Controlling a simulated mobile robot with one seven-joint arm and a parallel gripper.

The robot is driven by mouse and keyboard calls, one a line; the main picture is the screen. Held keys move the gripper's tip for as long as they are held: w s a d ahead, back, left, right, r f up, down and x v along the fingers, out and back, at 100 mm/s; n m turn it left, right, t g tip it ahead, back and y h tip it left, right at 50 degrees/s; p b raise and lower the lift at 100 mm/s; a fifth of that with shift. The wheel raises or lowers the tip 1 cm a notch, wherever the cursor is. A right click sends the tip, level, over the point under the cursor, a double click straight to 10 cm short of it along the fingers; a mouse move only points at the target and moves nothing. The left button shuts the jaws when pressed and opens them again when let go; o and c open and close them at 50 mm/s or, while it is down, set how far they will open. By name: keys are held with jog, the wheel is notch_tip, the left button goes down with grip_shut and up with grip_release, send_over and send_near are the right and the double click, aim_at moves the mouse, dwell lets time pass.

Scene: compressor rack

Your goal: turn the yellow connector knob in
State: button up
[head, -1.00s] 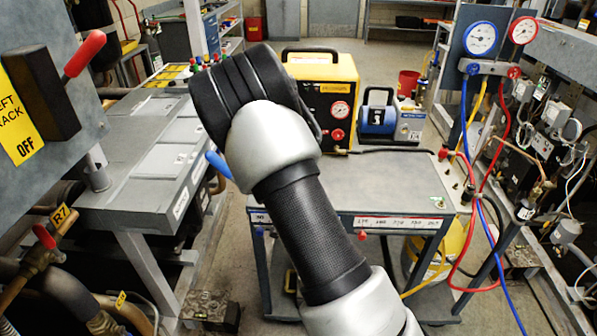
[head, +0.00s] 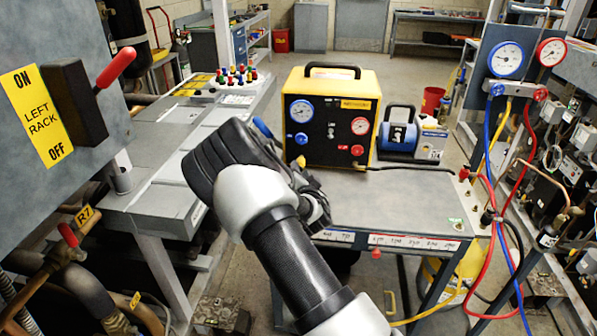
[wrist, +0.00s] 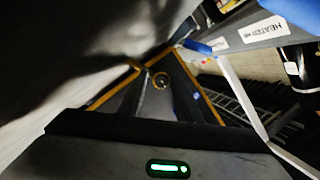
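I cannot pick out the yellow connector knob with certainty. Small coloured knobs (head: 237,76), yellow among them, stand on the far end of the left bench, too small to tell apart. A yellow hose (head: 503,125) hangs from the gauge manifold (head: 515,90) at the right. In the head view my gripper (head: 318,203) is mostly hidden behind my wrist, near the cart's left end. Its fingertips do not show clearly, and I see nothing held. The wrist view shows a dark housing with a green light and a yellow-edged dark shape beyond it.
A yellow-and-black gauge unit (head: 332,118) and a blue pump (head: 397,134) stand on the cart (head: 405,205). A blue lever (head: 262,127) is just behind my wrist. The LEFT RACK panel (head: 40,115) with its red-handled switch (head: 112,70) is at the left. Pipes crowd the lower left.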

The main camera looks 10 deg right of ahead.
jog(key=shift+s+a+r+n+g+p, duration=0.1)
jog(key=shift+a+r+n+g+p, duration=0.25)
jog(key=shift+n+p, duration=0.5)
jog(key=shift+f+n+h+b, duration=0.2)
jog(key=shift+n+h+b, duration=0.25)
jog(key=shift+h+b, duration=0.05)
jog(key=shift+f+n+g+h+b, duration=0.1)
jog(key=shift+n+g+h+b, duration=0.45)
jog(key=shift+n+b, duration=0.4)
jog(key=shift+r+n+h+b, duration=0.2)
jog(key=shift+n+h+b, duration=0.15)
jog(key=shift+n+h, duration=0.45)
jog(key=shift+y, duration=0.25)
grip_shut()
